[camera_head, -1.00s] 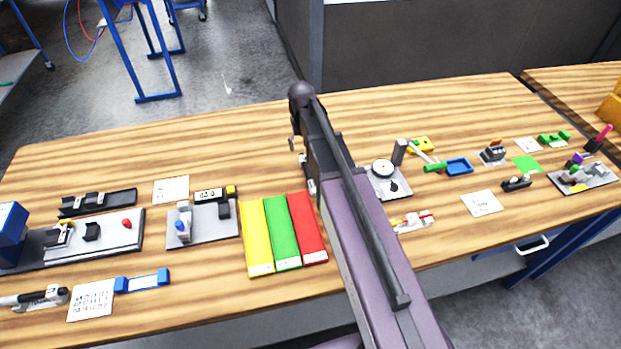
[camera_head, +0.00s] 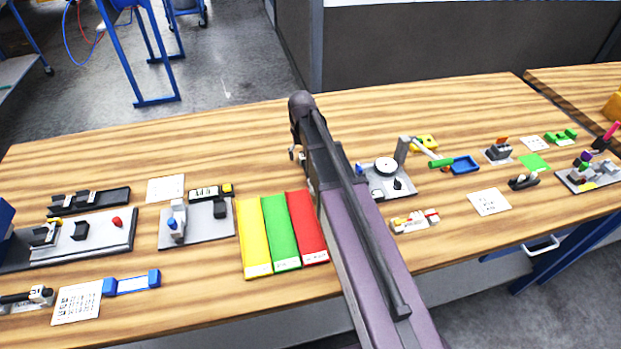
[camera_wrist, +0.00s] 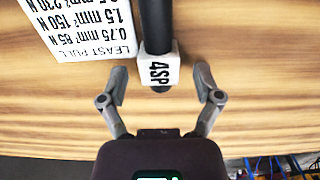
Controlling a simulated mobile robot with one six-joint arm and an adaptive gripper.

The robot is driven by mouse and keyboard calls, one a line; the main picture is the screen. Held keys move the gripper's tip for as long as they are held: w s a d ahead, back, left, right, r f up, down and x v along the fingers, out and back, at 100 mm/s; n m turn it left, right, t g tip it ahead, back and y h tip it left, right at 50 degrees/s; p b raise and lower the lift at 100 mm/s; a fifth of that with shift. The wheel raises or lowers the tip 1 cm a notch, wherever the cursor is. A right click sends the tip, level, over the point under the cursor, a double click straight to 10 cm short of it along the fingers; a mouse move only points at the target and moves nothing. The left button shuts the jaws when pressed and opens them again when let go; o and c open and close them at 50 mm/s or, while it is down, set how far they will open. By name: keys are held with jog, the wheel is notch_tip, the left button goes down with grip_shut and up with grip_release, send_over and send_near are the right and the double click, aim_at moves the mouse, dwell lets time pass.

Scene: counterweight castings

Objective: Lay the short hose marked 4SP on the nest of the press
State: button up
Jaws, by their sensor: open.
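In the wrist view a black hose (camera_wrist: 155,22) runs down from the top edge, with a white block marked 4SP (camera_wrist: 159,70) around it. My gripper (camera_wrist: 161,82) is open. Its two fingers stand on either side of the marked block, with a gap on each side. In the head view my arm hides most of my gripper and the hose. I cannot tell for certain which fixture is the press; a blue block on a grey base (camera_head: 70,250) is cut off at the left edge.
A white card headed LEAST PULL (camera_wrist: 85,22) lies close beside the hose. Yellow (camera_head: 255,240), green (camera_head: 281,230) and red (camera_head: 306,225) strips lie left of my arm. A dial fixture (camera_head: 386,166) stands to its right. The bench's back strip is clear.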

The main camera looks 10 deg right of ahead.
dwell(0.4)
grip_shut()
jog(key=shift+r, duration=0.15)
notch_tip(320, 180, up, 3)
jog(key=p, duration=0.3)
jog(key=s+a, duration=0.2)
jog(key=s, duration=0.3)
jog(key=s+a+r+p, duration=0.1)
jog(key=s, duration=0.4)
jog(key=s+a+p, duration=0.1)
jog(key=s+a, duration=0.1)
jog(key=s, duration=0.3)
jog(key=shift+a+r, duration=0.35)
